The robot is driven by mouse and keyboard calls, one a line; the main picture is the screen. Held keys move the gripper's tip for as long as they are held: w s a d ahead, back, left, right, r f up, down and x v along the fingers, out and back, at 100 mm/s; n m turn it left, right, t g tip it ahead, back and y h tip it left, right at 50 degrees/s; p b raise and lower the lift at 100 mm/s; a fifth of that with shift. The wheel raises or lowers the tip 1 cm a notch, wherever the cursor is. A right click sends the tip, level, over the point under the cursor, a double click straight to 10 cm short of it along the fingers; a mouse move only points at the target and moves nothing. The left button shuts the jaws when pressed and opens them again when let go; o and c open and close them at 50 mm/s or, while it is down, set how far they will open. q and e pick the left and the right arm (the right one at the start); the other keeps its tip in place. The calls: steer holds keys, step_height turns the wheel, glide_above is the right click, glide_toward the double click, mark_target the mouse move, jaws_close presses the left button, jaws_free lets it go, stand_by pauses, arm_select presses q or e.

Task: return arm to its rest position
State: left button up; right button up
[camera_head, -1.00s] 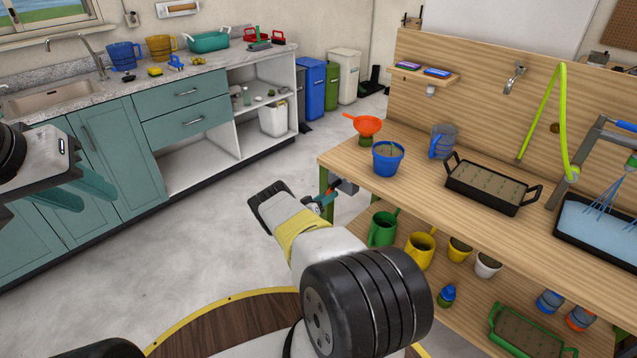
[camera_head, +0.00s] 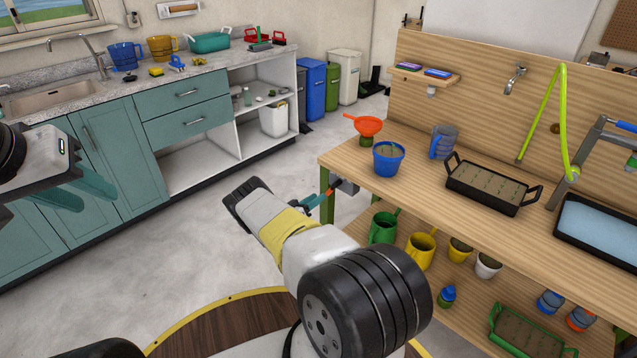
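My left gripper (camera_head: 98,200) is at the left edge, in front of the teal cabinet doors. Its two teal fingers are apart with nothing between them. My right arm comes up from the bottom middle, with a black ringed joint and a white link with a yellow band. Only a small teal part of my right gripper (camera_head: 316,201) shows beyond this link, near the wooden bench's left leg. Its fingertips are mostly hidden, so whether it is open or holds anything cannot be told.
A counter (camera_head: 215,75) runs along the left. The grey floor (camera_head: 190,230) between is clear.

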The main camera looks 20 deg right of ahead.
steer(key=shift+s+a, duration=0.3)
steer(key=shift+f, duration=0.1)
